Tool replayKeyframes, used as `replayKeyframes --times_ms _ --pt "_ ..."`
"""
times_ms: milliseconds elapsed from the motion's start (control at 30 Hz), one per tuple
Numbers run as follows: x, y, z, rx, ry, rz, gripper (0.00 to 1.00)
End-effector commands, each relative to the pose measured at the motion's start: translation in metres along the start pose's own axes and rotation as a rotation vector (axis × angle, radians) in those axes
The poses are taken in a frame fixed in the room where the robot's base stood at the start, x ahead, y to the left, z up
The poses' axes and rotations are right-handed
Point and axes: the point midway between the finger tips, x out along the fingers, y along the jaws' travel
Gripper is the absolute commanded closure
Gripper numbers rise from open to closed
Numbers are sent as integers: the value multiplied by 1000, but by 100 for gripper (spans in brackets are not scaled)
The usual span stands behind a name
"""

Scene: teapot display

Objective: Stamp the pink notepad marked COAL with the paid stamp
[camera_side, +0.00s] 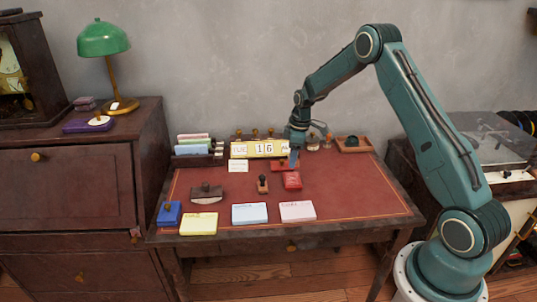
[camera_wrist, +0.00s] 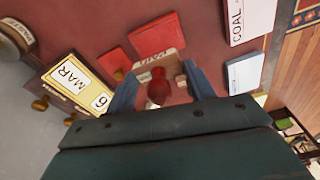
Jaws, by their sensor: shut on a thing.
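The pink notepad (camera_side: 297,211) lies flat at the front of the desk mat, right of centre. In the wrist view the notepad (camera_wrist: 236,22) shows the word COAL at top right. My gripper (camera_side: 294,157) is over the back of the desk, near the calendar. Its blue fingers (camera_wrist: 162,88) are shut on a stamp with a red knob (camera_wrist: 158,92) and a pale wooden base. The base lettering seems to read PAID and is partly hidden. A bright red pad (camera_side: 292,181) lies just in front of the gripper, with a darker red piece (camera_side: 278,166) behind it.
A light blue notepad (camera_side: 249,214) lies left of the pink one, then a yellow notepad (camera_side: 198,224) and blue box (camera_side: 168,213). A small dark-knobbed stamp (camera_side: 262,185) and a rocker blotter (camera_side: 206,194) stand mid-desk. A calendar (camera_side: 258,149) stands behind. The mat's right side is clear.

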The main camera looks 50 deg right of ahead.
Motion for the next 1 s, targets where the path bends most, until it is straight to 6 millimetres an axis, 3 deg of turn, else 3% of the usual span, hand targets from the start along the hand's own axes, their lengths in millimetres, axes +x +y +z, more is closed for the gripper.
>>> replayKeyframes --times_ms 667,1000 --pt "-6 -6 -1 -1 1 0 61" --pt "-5 -51 -2 -2 2 -3 61"
